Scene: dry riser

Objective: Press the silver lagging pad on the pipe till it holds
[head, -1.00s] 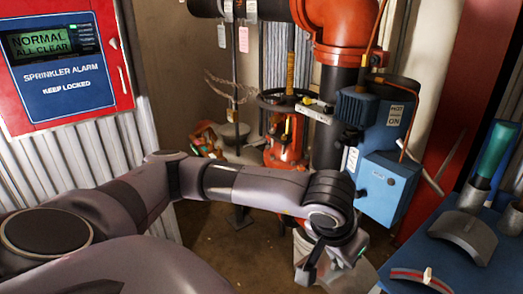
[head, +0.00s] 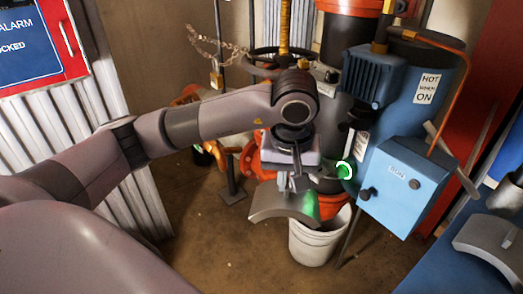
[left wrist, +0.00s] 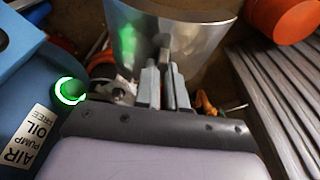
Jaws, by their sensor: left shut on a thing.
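The silver lagging pad (head: 283,204) is a curved grey sheet with a green gleam at its right end. My left gripper (head: 297,180) is shut on it from above and holds it in the air, at the near side of the pipework. In the left wrist view the pad (left wrist: 190,38) curves beyond the fingertips (left wrist: 164,65). The dark upright pipe (head: 344,52) stands behind my wrist, its lower part partly hidden. I cannot tell whether the pad touches any pipe. My right gripper is out of view.
A white bucket (head: 318,240) stands under the pad's right side. A blue pump unit (head: 402,188) with a lit green ring (head: 344,170) is close on the right. Another curved grey piece (head: 492,240) lies on the blue bench. The floor at front left is clear.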

